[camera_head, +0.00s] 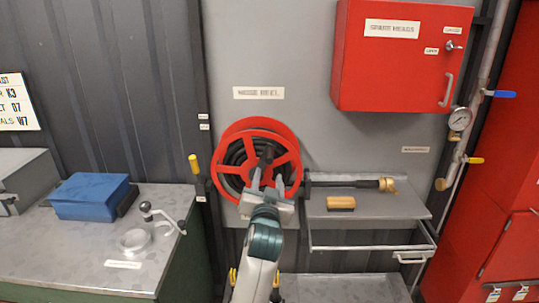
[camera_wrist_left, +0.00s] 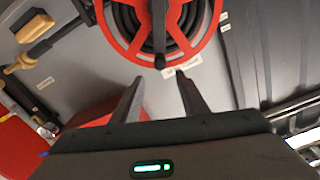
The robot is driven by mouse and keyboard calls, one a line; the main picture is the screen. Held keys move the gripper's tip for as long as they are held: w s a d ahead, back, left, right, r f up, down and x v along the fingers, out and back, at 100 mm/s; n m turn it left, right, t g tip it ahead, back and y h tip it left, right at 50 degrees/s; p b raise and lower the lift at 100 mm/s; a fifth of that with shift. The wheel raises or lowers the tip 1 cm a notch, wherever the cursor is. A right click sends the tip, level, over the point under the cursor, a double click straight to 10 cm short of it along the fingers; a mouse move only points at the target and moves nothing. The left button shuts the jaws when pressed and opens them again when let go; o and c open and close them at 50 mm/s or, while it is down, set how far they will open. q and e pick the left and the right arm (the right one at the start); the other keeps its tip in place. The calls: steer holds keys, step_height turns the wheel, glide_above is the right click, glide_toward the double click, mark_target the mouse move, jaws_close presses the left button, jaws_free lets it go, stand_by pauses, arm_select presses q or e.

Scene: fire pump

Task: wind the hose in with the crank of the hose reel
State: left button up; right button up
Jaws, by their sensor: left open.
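The red hose reel (camera_head: 258,126) is mounted on the grey panel, with black hose (camera_head: 236,156) coiled inside it. It also shows at the top of the left wrist view (camera_wrist_left: 119,38). Its dark crank (camera_wrist_left: 159,30) runs down across the reel there and ends in a round knob. My left gripper (camera_head: 267,181) is in front of the lower part of the reel. It is open and empty, and in the left wrist view the gap between its fingers (camera_wrist_left: 159,86) lies just below the knob, apart from it. My right gripper is not in view.
The hose end with a brass nozzle (camera_head: 388,184) lies over a shelf (camera_head: 400,207) at the right, beside a wooden-backed brush (camera_head: 341,203). A red cabinet (camera_head: 395,75) juts out above. A bench (camera_head: 75,260) with a blue box (camera_head: 90,196) stands at the left.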

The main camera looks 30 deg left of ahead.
mark_target(270, 157)
arm_select(q)
steer(key=p+x, duration=0.4)
steer(key=x, duration=0.8)
steer(key=shift+w+a+r, duration=0.1)
steer(key=shift+a+r, duration=0.05)
steer(key=shift+w+a, duration=0.35)
steer(key=shift+w, duration=0.2)
jaws_close()
